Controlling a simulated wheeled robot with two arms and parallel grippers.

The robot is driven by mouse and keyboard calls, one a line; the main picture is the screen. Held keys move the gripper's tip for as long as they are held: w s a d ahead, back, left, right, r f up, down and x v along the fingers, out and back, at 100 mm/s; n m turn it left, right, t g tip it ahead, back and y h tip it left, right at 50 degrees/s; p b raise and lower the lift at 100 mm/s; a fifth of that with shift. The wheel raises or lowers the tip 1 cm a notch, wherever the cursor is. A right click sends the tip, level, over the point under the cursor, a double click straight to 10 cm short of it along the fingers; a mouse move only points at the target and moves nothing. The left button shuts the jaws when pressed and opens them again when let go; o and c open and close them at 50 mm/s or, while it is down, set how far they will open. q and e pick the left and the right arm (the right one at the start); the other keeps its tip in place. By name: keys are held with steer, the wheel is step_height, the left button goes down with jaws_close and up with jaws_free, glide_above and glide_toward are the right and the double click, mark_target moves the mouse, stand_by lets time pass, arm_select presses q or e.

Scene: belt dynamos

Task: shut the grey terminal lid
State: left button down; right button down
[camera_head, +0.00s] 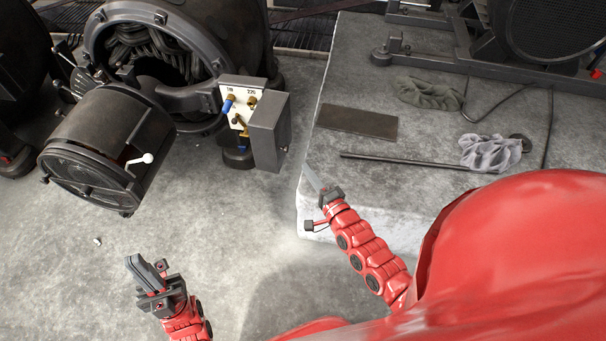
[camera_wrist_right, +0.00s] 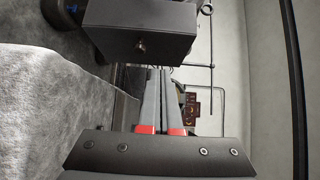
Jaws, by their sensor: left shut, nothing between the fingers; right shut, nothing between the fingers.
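The grey terminal lid (camera_head: 270,135) is a box-shaped cover standing open at the right side of the white terminal panel (camera_head: 237,103). The panel is exposed, with brass posts and a blue-capped one. In the right wrist view the lid (camera_wrist_right: 115,32) shows at the top, with a small round knob (camera_wrist_right: 140,46) on its face. My right gripper (camera_head: 309,176) is shut and empty, to the right of and below the lid in the head view, seemingly apart from it. My left gripper (camera_head: 133,262) is shut and empty over the floor at lower left.
The large dynamo (camera_head: 165,45) stands behind the panel, with a dark cylinder (camera_head: 108,145) to its left. A raised concrete slab (camera_head: 350,185) on the right carries a dark plate (camera_head: 356,121), a rod (camera_head: 400,161) and rags (camera_head: 490,152). The floor between my grippers is clear.

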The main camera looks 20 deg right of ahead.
mark_target(275, 145)
steer(key=w+a, duration=0.1)
steer(key=w, duration=0.2)
steer(key=w+a+b, duration=0.1)
steer(key=w, duration=0.2)
steer(key=w+a, duration=0.1)
steer(key=w, duration=0.1)
steer(key=shift+w+b, duration=0.35)
steer(key=shift+w, duration=0.05)
steer(key=shift+w+a, duration=0.35)
steer(key=shift+a, duration=0.1)
steer(key=shift+a+r+h+p, duration=0.1)
steer(key=shift+a+h+p, duration=0.2)
steer(key=shift+p, duration=0.15)
steer(key=shift+a, duration=0.15)
steer(key=shift+m+h, duration=0.3)
